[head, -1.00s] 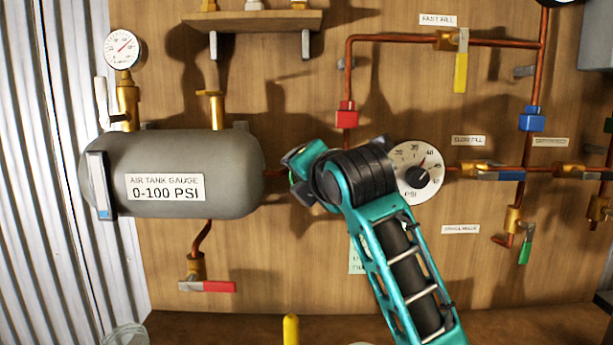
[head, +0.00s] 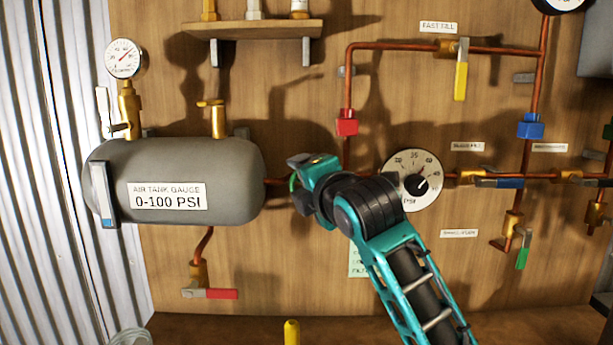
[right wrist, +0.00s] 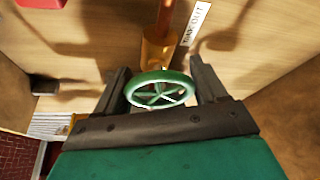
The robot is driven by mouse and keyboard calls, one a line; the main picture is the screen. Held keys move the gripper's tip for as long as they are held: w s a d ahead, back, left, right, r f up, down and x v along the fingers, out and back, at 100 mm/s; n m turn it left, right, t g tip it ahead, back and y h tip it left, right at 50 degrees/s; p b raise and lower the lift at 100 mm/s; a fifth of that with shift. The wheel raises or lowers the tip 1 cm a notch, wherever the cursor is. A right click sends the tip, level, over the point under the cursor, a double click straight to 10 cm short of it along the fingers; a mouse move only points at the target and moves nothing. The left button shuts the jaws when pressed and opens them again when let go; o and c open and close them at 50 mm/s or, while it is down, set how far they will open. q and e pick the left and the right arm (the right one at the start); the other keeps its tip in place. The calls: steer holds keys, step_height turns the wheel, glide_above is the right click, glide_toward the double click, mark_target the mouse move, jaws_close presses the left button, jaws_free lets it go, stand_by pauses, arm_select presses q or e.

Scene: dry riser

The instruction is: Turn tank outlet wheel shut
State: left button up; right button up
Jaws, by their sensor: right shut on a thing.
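The tank outlet wheel is a small green spoked handwheel (right wrist: 160,90) on a brass valve body (right wrist: 157,52), seen in the right wrist view. My right gripper (right wrist: 163,88) has a dark finger on either side of the wheel and is shut on it. In the head view my right gripper (head: 312,172) is at the copper pipe just right of the grey tank (head: 180,160). A thin green edge shows beside it there, but my wrist hides most of the wheel. My left gripper is not in view.
A white dial gauge (head: 414,180) sits close behind my right forearm. A red fitting (head: 346,123) is just above my wrist. A red-handled drain valve (head: 210,293) hangs below the tank. A yellow-handled valve (head: 461,72) is at upper right.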

steer(key=shift+m+t+y+p, duration=0.4)
steer(key=shift+m+t+p, duration=0.1)
steer(key=shift+m, duration=0.8)
steer(key=o, duration=1)
steer(key=shift+c, duration=0.2)
steer(key=shift+s, duration=0.1)
steer(key=v, duration=1.2)
steer(key=shift+s+d+b, duration=0.2)
steer(key=shift+s+b, duration=0.1)
steer(key=shift+b, duration=0.05)
steer(key=shift+r, duration=0.1)
